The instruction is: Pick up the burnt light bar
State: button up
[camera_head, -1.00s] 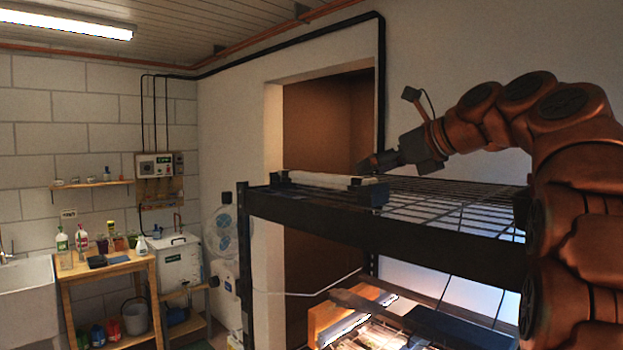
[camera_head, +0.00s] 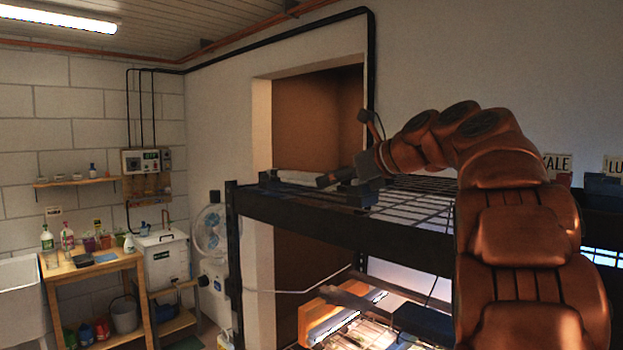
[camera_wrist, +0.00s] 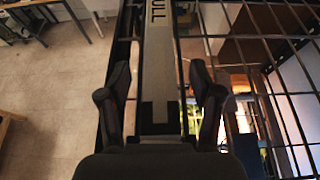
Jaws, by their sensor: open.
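A pale light bar (camera_head: 298,177) lies on top of the black wire rack (camera_head: 330,222), with dark blocks near its ends. I take it for the burnt one; no burn marks are clear. In the wrist view the grey bar (camera_wrist: 158,65) runs away from my gripper, with lettering that reads "ULL". My gripper (camera_wrist: 160,97) is open, with one finger on each side of the bar's line. Gaps show between fingers and bar. In the head view my gripper (camera_head: 328,181) is over the bar's near part and hides some of it.
The rack's top is open wire mesh (camera_head: 415,205). A lit lower shelf holds a wooden-edged tray (camera_head: 325,315). A fan (camera_head: 210,230), a white tank (camera_head: 165,257) and a wooden bench (camera_head: 95,268) stand to the left. Signs (camera_head: 557,162) show at the right.

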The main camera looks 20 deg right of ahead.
jog(key=shift+c, duration=0.2)
grip_shut()
dwell(0.3)
jog(key=shift+r, duration=0.15)
